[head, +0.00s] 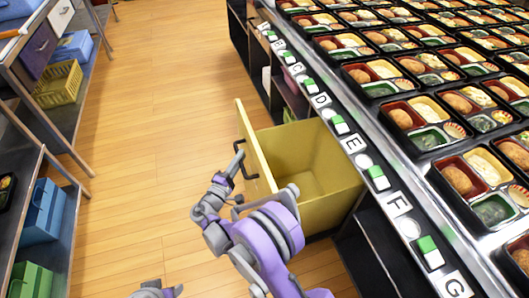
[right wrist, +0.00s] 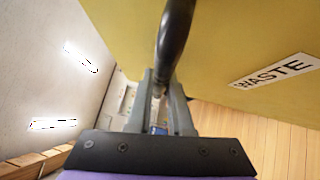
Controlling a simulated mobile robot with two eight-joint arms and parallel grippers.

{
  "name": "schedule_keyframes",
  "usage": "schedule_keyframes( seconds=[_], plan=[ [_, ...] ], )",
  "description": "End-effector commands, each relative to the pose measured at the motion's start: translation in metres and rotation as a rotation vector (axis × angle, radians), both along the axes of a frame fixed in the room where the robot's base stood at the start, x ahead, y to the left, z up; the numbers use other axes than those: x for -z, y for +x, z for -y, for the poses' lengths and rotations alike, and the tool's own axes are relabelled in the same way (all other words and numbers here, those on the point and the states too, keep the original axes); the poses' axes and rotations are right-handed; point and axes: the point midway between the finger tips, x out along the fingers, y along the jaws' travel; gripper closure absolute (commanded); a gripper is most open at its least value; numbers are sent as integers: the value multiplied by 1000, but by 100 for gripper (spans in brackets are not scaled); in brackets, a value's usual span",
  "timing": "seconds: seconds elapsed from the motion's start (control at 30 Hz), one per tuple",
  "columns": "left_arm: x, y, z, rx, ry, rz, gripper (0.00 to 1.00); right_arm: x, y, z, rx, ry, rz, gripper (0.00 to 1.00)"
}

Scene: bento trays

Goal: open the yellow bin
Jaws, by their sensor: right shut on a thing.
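The yellow bin (head: 307,160) is a drawer-like box standing out from under the counter at the middle of the head view. Its open top shows an empty-looking inside, and its front panel (head: 252,147) faces left. A black bar handle (head: 239,160) is on that panel. My right gripper (head: 229,179) is shut on the handle; in the right wrist view the dark handle (right wrist: 175,40) runs between the fingers, beside the yellow panel with a WASTE label (right wrist: 274,72). A grey and purple part of my left gripper (head: 157,291) shows at the bottom edge; its jaws are unclear.
The counter on the right carries many bento trays (head: 435,137) and a strip of lettered labels (head: 352,143). Shelves on the left hold a yellow basket (head: 60,84) and blue boxes (head: 43,211). The wooden floor (head: 160,120) between is clear.

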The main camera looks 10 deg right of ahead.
Motion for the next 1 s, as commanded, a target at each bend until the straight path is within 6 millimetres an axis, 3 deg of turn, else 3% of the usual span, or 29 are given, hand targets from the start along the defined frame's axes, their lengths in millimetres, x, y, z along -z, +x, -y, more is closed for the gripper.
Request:
schedule_keyframes(
  seconds=[0.1, 0.3, 0.83, 0.87, 1.0],
  plan=[
    [3, 0, 0, 0, 0, -1, 50, 1, -2, -29, -3, 3, -1, 100],
    [4, 1, 0, 0, 0, -1, 50, 1, -4, -56, -2, 2, -1, 100],
    [5, 1, 0, 0, 0, -1, 50, 0, -5, -67, 0, 0, 0, 100],
    [5, 1, 0, 0, 0, -1, 50, 0, -5, -67, 0, 0, 0, 80],
    [5, 1, 0, 0, 0, -1, 50, 0, -5, -66, 0, 0, 0, 54]
  ],
)
